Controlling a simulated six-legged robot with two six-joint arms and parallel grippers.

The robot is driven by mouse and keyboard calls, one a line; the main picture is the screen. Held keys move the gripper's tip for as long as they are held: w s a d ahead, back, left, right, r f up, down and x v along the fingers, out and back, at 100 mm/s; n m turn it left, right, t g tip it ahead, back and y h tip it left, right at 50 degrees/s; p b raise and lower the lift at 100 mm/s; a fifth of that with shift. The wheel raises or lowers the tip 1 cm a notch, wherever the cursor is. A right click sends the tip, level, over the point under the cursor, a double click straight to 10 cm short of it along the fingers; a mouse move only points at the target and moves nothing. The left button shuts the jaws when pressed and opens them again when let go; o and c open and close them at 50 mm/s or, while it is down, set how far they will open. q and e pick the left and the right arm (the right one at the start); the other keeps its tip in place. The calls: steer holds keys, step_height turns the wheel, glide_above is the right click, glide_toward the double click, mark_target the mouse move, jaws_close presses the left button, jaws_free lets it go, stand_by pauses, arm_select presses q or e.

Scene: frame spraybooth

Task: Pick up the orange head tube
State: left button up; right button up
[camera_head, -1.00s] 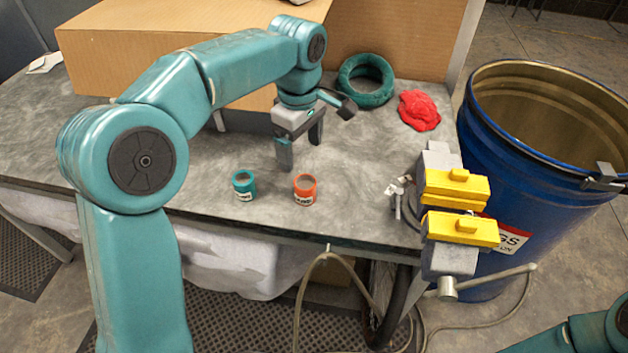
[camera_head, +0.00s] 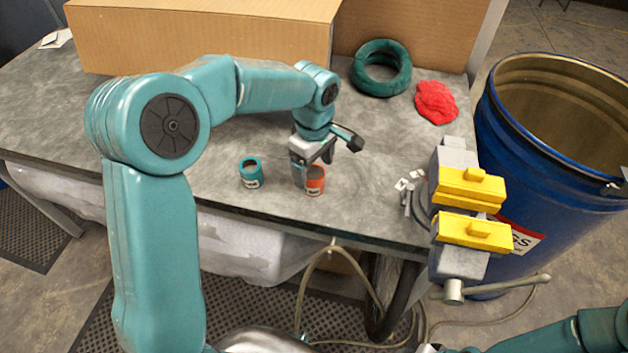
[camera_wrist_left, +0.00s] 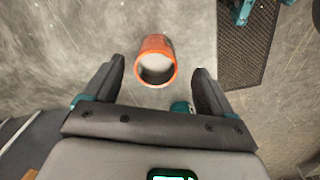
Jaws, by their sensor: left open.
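The orange head tube (camera_head: 316,184) is a short, open-topped cylinder with a pale label, upright near the front edge of the grey table. A gripper finger partly hides its left side. My left gripper (camera_head: 313,168) points down over it, open. In the left wrist view the orange tube (camera_wrist_left: 156,62) shows between and slightly beyond the two spread fingers (camera_wrist_left: 160,68), with a gap on each side. My right gripper is out of view.
A similar teal tube (camera_head: 251,178) stands left of the orange one. A yellow-jawed vise (camera_head: 470,188) is at the table's right front, beside a blue drum (camera_head: 510,150). A teal ring (camera_head: 366,88), red cloth (camera_head: 436,100) and cardboard box (camera_head: 200,38) lie behind.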

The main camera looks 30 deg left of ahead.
mark_target(314, 178)
arm_select(q)
steer(key=f, duration=0.3)
steer(key=f+p, duration=0.1)
steer(key=f, duration=0.1)
steer(key=shift+w+a+f, duration=0.1)
steer(key=shift+w, duration=0.2)
steer(key=shift+s+a, duration=0.1)
steer(key=c, duration=1.3)
steer(key=shift+o, duration=0.2)
